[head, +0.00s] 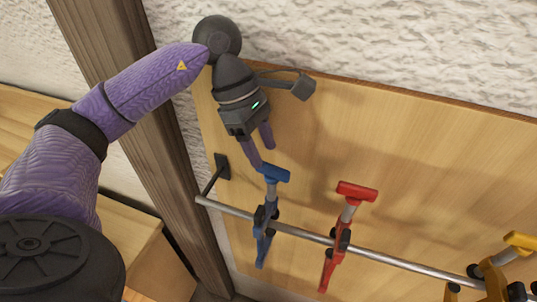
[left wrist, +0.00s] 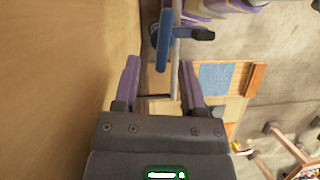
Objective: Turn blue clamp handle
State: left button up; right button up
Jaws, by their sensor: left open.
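The blue clamp (head: 265,215) hangs on a metal rail, with its blue T-shaped handle (head: 273,172) at the top. My left gripper (head: 263,156) is open, pointing down just above this handle. One purple finger comes close to the handle's left end; I cannot tell if they touch. In the left wrist view, blue clamp parts (left wrist: 163,40) show beyond and between the open fingers (left wrist: 160,66), with nothing held. My right gripper is not in view.
The rail (head: 300,233) runs along a wooden board (head: 430,165). A red clamp (head: 338,240) hangs right of the blue one, and yellow clamps (head: 495,268) stand farther right. A dark wooden post (head: 150,165) is at the left.

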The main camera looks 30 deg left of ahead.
aim_at(267, 163)
pick_arm(q)
jog(key=shift+x, duration=1.7)
grip_shut()
